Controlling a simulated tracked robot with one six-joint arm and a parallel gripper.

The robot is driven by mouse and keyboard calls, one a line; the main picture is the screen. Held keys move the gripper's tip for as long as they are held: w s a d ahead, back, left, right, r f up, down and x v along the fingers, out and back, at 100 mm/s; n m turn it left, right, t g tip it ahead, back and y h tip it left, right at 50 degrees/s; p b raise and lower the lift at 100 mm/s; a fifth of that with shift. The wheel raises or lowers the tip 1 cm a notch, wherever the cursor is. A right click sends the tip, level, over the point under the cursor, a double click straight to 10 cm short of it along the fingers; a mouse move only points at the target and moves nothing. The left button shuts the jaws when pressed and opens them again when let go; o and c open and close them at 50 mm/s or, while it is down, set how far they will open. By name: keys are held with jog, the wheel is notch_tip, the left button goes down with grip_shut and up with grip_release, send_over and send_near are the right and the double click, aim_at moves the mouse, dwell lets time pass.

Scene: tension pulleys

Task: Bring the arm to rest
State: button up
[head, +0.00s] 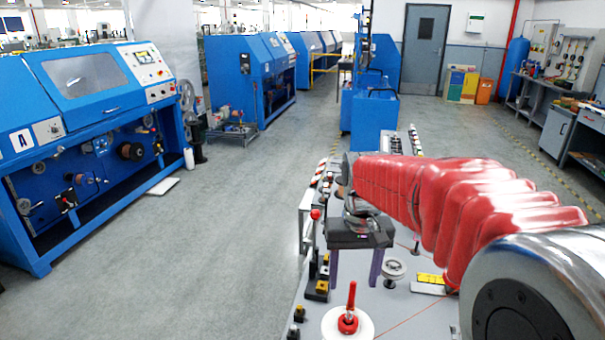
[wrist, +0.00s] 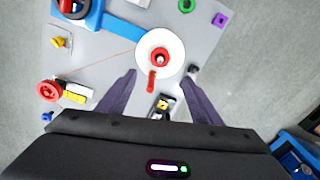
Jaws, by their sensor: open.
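My arm, in a red ribbed sleeve, reaches in from the right in the head view. My gripper (head: 354,284) hangs from it, pointing down, with its two purple fingers spread and nothing between them. In the wrist view my gripper (wrist: 159,76) also shows open. A white disc (head: 330,321) with a red lever (head: 348,312) lies on the grey work plate (head: 402,318), nearer the camera than the fingers. In the wrist view the white disc (wrist: 146,64) lies just beyond the fingertips, and the red lever (wrist: 152,80) points toward the gap between them.
A grey pulley (head: 393,268) and a yellow block (head: 430,279) sit right of the fingers.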

jog(key=s+r+t, duration=0.3)
jog(key=s+t, duration=0.2)
jog(key=s, duration=1.4)
jog(key=shift+d+n, duration=0.3)
jog(key=shift+d, duration=0.05)
jog(key=shift+c, duration=0.6)
dwell(0.8)
